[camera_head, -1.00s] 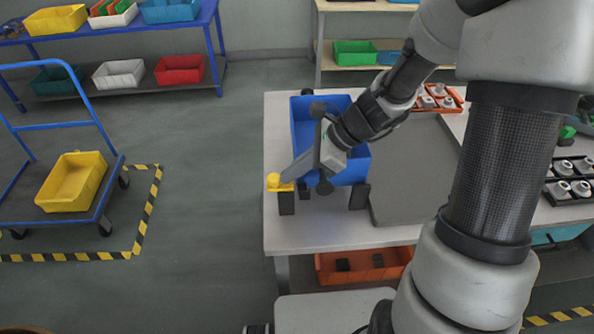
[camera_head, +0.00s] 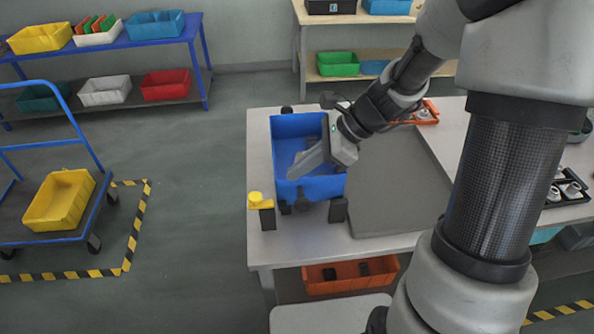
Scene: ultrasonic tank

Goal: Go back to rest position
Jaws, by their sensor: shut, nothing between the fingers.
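My gripper (camera_head: 298,170) is in front of the blue tank (camera_head: 284,127) on the table, in the camera_head view. Its fingers are together, point down and to the left, and hold nothing. They cover part of the tank's inside. My arm comes in from the upper right.
A grey mat (camera_head: 395,185) lies right of the tank. An orange tray (camera_head: 427,113) with parts is behind my arm, and a black tray (camera_head: 566,188) is at right. An orange bin (camera_head: 345,276) is under the table. A blue cart with a yellow bin (camera_head: 60,200) stands left. The floor between is clear.

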